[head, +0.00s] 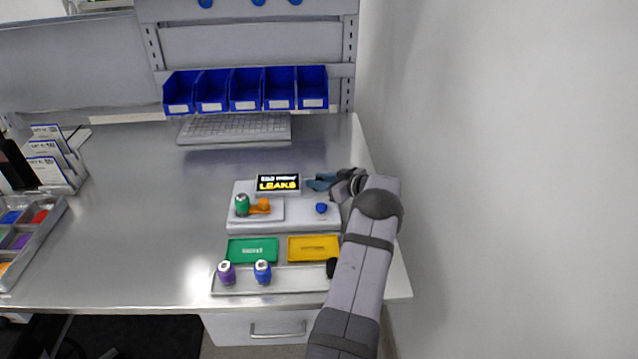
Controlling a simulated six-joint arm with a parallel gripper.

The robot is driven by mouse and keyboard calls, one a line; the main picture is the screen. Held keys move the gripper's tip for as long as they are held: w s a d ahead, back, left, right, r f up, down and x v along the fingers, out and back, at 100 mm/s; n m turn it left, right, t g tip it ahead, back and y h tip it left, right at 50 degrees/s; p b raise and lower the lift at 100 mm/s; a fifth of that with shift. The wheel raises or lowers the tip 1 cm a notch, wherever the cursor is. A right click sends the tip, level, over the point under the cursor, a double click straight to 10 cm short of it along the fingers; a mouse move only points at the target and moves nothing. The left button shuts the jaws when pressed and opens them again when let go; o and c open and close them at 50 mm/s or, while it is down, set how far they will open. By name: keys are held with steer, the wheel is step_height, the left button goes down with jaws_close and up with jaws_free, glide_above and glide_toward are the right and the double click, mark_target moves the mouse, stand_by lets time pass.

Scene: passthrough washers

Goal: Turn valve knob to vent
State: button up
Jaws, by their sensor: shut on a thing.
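A small blue knob (321,208) stands on the right part of a light grey test station (285,226). A small display (278,183) at the station's back reads "LEAKS" in yellow, under a smaller line that I cannot read for sure. A green part (242,204) and an orange piece (262,205) sit on the station's left part. My gripper (314,184) reaches in from the right, beside the display, and shows behind or above the blue knob. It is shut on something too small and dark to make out. The blue knob shows clear of the fingers.
A green tray (252,250) and a yellow tray (313,248) lie in front of the station. A metal tray (300,280) holds a purple part (226,272) and a blue part (262,271). A keyboard (235,128) and blue bins (246,104) are behind. A wall is close right.

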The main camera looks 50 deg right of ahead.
steer(key=shift+f+n+y+b, duration=0.15)
steer(key=shift+n+y+b, duration=0.45)
steer(key=shift+y+b, duration=0.15)
steer(key=shift+r+n+y+b, duration=0.25)
steer(key=shift+n+b, duration=0.05)
steer(key=shift+b, duration=0.25)
steer(key=o, duration=1.1)
steer(key=shift+c, duration=0.2)
steer(key=shift+s, duration=0.1)
steer(key=shift+s+d, duration=0.1)
steer(key=shift+s, duration=0.1)
steer(key=shift+b+v, duration=1.15)
steer(key=shift+v, duration=2.15)
steer(key=shift+r, duration=0.1)
